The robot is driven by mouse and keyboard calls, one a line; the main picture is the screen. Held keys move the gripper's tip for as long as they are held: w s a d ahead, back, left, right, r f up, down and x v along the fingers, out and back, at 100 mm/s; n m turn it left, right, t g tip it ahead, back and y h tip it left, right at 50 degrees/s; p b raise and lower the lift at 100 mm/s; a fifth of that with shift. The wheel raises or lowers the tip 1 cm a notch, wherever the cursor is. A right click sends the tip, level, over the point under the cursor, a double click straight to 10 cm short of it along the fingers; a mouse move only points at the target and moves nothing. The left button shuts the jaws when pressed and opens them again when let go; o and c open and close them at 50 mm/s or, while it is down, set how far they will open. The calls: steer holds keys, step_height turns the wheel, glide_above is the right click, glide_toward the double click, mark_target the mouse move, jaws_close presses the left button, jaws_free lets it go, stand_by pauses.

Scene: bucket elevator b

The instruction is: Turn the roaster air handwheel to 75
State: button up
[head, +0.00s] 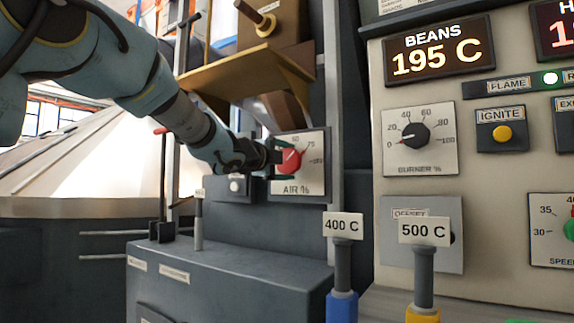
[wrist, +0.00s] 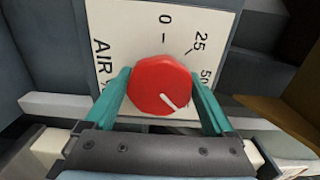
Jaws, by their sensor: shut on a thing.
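The red air handwheel (wrist: 155,80) sits on a white dial plate (wrist: 112,20) marked AIR %. Its white pointer line is aimed at the lower right in the wrist view, past 50, toward the part of the scale where 75 lies. The 75 label is hidden there by a finger. My gripper (wrist: 160,78) is shut on the handwheel, one teal finger on each side. In the head view the handwheel (head: 291,161) shows partly behind my gripper (head: 282,160), and 75 and 100 are readable on the dial plate (head: 310,185).
A chute with a tan edge (head: 230,68) hangs above the dial. Right of it, the control panel carries a burner dial (head: 416,135) and an ignite button (head: 502,134). Tagged 400 C (head: 343,280) and 500 C (head: 424,278) posts stand in front.

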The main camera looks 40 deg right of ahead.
steer(key=o, duration=1.1)
steer(key=v, duration=1.1)
steer(key=shift+b, duration=0.4)
